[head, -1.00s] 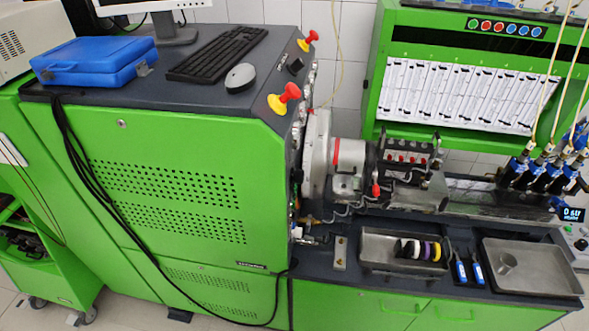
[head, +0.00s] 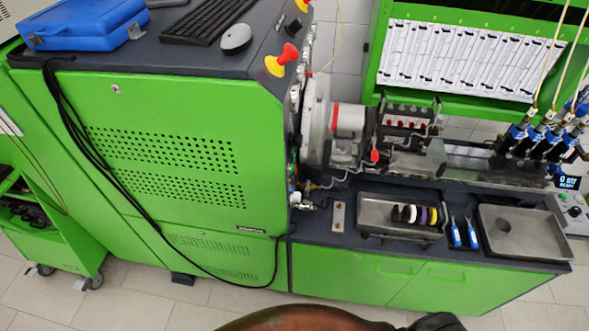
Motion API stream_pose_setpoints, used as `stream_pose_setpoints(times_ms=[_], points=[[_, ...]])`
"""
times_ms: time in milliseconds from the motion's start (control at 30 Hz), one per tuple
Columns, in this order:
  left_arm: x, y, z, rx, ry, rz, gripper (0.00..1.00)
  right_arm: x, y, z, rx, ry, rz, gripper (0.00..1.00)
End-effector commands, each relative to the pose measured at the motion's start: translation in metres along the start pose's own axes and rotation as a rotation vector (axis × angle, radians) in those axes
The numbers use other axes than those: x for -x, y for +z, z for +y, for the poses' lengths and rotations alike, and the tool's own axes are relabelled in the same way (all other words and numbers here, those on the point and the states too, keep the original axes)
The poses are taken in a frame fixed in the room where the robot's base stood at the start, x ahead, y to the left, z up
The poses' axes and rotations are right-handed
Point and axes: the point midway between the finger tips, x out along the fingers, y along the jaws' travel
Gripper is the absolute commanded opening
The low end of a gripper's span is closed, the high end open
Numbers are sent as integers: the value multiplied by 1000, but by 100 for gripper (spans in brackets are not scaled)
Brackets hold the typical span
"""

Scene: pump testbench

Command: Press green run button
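A small control box (head: 573,212) stands at the right edge of the bench, with knobs on its light front. Its dark display (head: 568,181) is lit with blue and white characters. Neither of my grippers shows in the head view.
Left of the box lie a grey tray (head: 524,232), blue-handled tools (head: 463,232) and a tray with coloured rings (head: 374,221). Injectors (head: 540,140) with hoses stand behind the box. A red and yellow knob (head: 282,61) sits on the green cabinet (head: 160,165).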

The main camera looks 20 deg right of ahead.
Motion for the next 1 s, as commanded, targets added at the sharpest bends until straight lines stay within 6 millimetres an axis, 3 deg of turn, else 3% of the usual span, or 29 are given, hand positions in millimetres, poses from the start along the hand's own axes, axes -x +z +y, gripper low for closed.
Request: stream_pose_setpoints(times_ms=[500, 1000], points=[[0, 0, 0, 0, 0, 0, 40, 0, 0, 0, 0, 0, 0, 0], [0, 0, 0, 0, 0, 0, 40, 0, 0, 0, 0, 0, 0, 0]])
